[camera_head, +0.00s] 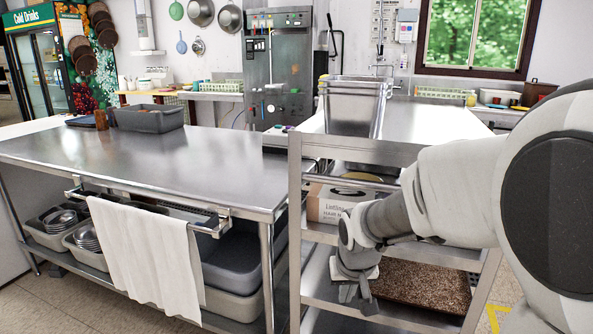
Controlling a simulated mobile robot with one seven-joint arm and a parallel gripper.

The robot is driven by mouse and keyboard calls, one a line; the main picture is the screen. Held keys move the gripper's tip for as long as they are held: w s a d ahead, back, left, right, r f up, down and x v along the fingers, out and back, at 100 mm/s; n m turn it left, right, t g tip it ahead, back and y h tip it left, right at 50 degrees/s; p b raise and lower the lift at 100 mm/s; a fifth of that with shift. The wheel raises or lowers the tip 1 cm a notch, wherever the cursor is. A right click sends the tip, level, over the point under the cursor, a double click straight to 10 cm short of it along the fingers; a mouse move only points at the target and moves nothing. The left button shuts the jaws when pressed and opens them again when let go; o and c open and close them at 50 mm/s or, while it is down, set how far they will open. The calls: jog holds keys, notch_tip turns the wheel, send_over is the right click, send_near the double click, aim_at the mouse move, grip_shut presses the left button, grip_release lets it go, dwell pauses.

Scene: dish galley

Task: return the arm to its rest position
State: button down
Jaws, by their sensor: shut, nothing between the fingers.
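My arm, white and grey, comes in from the right edge and reaches across the front of a metal rack cart. My gripper (357,296) points downward at the end of the arm, in front of the cart's lower shelves. Its fingers are small in the picture and look close together, with nothing seen held between them. The arm hides part of the cart's right side and shelves.
The metal cart (296,215) holds stacked steel bins (352,108), a cardboard box (328,205) and a brown speckled slab (425,285). Left stands a steel table (150,165) with a grey tub (150,119) and a hanging white towel (148,255). Floor shows at lower left.

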jog(key=s+d+r, duration=0.1)
jog(key=s+r, duration=0.3)
jog(key=s, duration=0.3)
jog(key=s+d+r+t, duration=0.1)
jog(key=s+d+r, duration=0.15)
jog(key=s, duration=0.45)
jog(key=s+d+r, duration=0.1)
jog(key=s+r, duration=0.4)
jog(key=s, duration=0.2)
notch_tip(320, 180, up, 23)
jog(key=p, duration=2.4)
jog(key=shift+a+r, duration=0.15)
jog(key=shift+a, duration=0.1)
jog(key=shift+d, duration=0.15)
